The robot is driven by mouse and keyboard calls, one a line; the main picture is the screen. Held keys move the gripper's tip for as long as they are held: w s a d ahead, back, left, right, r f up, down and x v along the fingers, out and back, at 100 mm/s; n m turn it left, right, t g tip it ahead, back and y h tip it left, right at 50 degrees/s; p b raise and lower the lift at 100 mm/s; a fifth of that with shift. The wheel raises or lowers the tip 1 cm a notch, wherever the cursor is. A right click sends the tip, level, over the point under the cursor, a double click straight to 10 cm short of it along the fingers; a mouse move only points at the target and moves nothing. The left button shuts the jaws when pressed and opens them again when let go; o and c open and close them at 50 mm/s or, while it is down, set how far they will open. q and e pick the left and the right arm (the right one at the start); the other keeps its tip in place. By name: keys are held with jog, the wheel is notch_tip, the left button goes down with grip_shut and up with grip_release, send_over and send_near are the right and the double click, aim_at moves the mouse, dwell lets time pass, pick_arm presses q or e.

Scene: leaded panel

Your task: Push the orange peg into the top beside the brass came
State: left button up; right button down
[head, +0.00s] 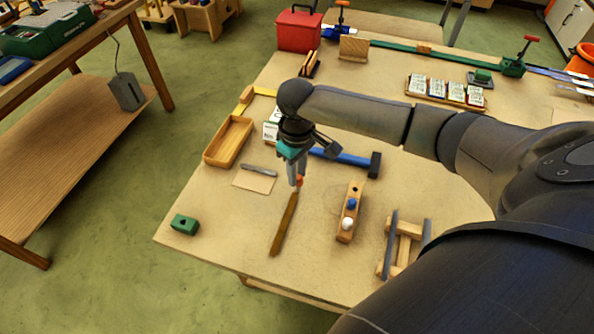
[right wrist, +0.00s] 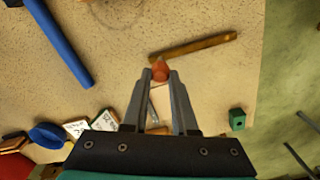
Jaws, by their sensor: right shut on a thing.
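My right gripper (head: 296,184) points down over the work table's top (head: 230,205) and is shut on the orange peg (head: 300,181). In the right wrist view the peg (right wrist: 160,71) shows between the fingertips of the gripper (right wrist: 160,76). The brass came (head: 284,224) is a long thin strip lying on the table. Its far end is close to the peg in the head view; the came (right wrist: 195,46) lies just beyond the peg in the wrist view. I cannot tell whether the peg touches the top. My left gripper is not in view.
A peg block (head: 344,226) with blue and white pegs stands right of the came. A wooden frame (head: 404,248) is farther right. A blue-handled hammer (head: 350,159) lies behind. A wooden tray (head: 229,141) and a green block (head: 185,224) are left. The near-left top is mostly clear.

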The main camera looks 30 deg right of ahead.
jog(key=shift+a, duration=0.1)
jog(key=shift+r+p, duration=0.15)
jog(key=shift+p, duration=0.55)
jog(key=shift+f+b, duration=1.5)
jog(key=shift+f, duration=1.45)
pick_arm(q)
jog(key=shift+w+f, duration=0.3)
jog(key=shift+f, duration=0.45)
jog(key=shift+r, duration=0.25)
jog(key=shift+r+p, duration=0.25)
jog(key=shift+p, duration=0.2)
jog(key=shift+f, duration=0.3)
pick_arm(e)
jog(key=shift+f, duration=0.7)
